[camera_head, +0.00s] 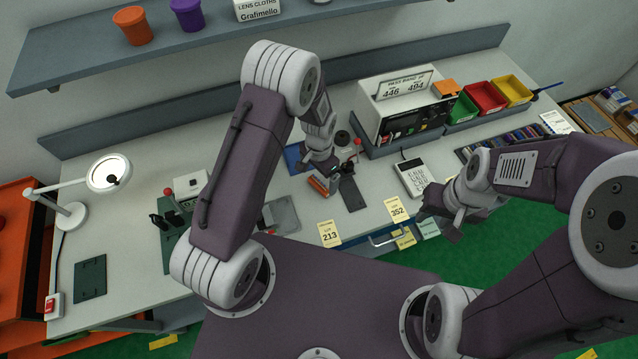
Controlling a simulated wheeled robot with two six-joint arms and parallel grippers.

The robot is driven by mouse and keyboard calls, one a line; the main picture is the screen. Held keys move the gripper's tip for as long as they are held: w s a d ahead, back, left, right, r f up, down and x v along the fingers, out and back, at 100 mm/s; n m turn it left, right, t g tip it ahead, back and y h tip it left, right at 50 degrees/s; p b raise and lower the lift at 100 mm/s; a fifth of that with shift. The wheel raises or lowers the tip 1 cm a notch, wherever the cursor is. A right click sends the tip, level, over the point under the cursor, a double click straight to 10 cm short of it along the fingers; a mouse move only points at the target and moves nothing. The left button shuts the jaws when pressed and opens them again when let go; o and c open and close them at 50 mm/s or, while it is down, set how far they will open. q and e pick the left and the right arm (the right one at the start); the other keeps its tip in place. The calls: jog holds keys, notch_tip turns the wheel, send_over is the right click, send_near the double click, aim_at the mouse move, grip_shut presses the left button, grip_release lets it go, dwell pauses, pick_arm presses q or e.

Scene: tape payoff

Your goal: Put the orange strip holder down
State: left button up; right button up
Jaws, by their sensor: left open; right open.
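The orange strip holder (317,186) is a small orange piece low over or on the pale workbench, near its front edge. My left gripper (328,183) points down right at it, with its jaws open. The fingers partly hide the holder, and I cannot tell whether they still touch it. My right gripper (438,214) is open and empty, in front of the bench edge at the right.
A dark plate (352,194) lies just right of my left gripper. A blue mat (293,158) is behind it. A white instrument (398,105), coloured bins (485,97) and a keypad (413,177) stand to the right. A lamp (108,174) stands left.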

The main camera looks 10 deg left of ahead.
aim_at(319, 185)
pick_arm(q)
jog(key=shift+w+f, duration=0.25)
jog(key=shift+w, duration=0.05)
notch_tip(319, 185, down, 4)
jog(key=shift+r+p, duration=0.1)
jog(key=shift+p, duration=0.85)
jog(key=shift+s+f, duration=0.15)
jog(key=shift+f, duration=0.4)
pick_arm(e)
jog(key=shift+w+r, duration=0.35)
jog(key=shift+r, duration=0.5)
pick_arm(q)
jog(key=c, duration=1.4)
jog(key=shift+o, duration=0.2)
jog(key=shift+r, duration=0.1)
